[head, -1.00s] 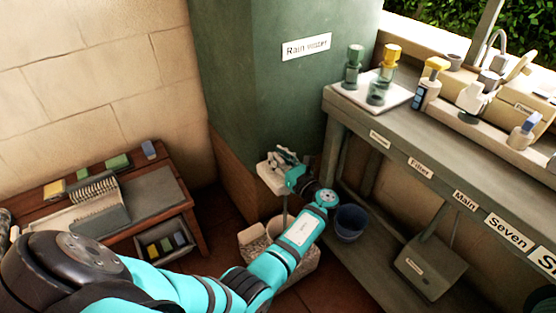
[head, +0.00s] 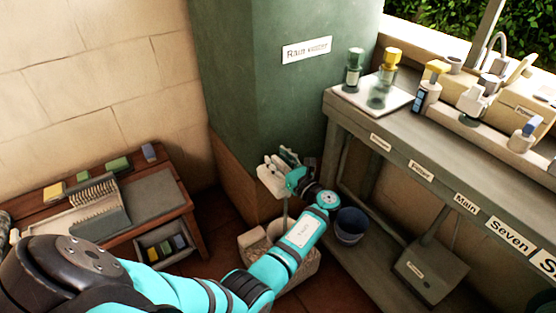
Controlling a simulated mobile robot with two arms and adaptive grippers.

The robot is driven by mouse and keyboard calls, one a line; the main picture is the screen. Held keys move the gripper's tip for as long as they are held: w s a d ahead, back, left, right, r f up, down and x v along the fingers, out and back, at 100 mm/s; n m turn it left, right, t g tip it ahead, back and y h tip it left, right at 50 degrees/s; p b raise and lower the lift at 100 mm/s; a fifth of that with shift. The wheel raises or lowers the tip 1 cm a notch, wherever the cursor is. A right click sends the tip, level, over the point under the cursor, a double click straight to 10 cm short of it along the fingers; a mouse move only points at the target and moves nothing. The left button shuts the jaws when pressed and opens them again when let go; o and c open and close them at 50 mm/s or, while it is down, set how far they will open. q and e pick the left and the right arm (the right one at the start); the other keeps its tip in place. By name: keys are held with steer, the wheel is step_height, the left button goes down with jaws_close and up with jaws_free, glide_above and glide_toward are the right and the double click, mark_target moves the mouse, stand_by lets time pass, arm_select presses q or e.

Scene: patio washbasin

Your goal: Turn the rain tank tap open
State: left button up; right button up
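The rain tank (head: 290,95) is the tall green block at the back, with a white label reading roughly "Rain water" (head: 306,49) on its front. My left gripper (head: 283,162) is at the tank's lower front, at the end of my teal arm. A small pale stand or ledge (head: 272,182) is just beside and below it. I cannot make out the tap; it may be hidden by the gripper. The fingers are small and partly covered by the wrist, so I cannot tell whether they are open or touching anything. My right gripper is not in view.
A grey bench (head: 440,170) with labels runs along the right, bearing a white tray (head: 350,97) and bottles. A blue bucket (head: 350,226) stands below it. A low wooden table (head: 190,195) is at left. A pale crate (head: 308,262) lies under my forearm.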

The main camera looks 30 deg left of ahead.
arm_select(q)
step_height(320, 180, up, 10)
steer(key=shift+f, duration=0.1)
stand_by(0.6)
